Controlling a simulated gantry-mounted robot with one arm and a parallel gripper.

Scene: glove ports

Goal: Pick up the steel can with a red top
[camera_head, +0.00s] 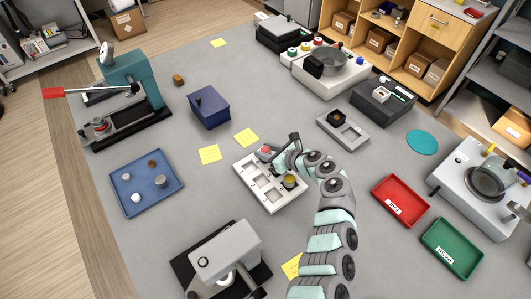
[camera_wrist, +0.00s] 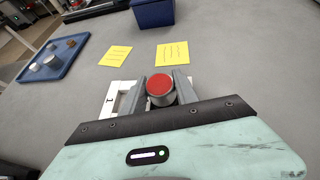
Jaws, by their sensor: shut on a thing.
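The steel can with a red top (camera_wrist: 160,88) is between the two fingers of my gripper (camera_wrist: 164,84) in the wrist view. The fingers press on it from both sides. In the head view the red top (camera_head: 266,150) shows at the end of my arm, by the upper part of the white rack (camera_head: 270,203). Whether the can is seated in the rack or lifted clear of it, I cannot tell. My gripper (camera_head: 276,153) is shut on the can and partly hides it. The rack also shows behind the fingers in the wrist view (camera_wrist: 124,98).
A can with a yellow top (camera_head: 289,181) stands in the rack. A blue tray (camera_head: 118,185) with several small items lies at left. A blue box (camera_head: 209,107) and a grey holder (camera_head: 352,141) stand beyond. Red (camera_head: 385,205) and green (camera_head: 432,243) trays are at right.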

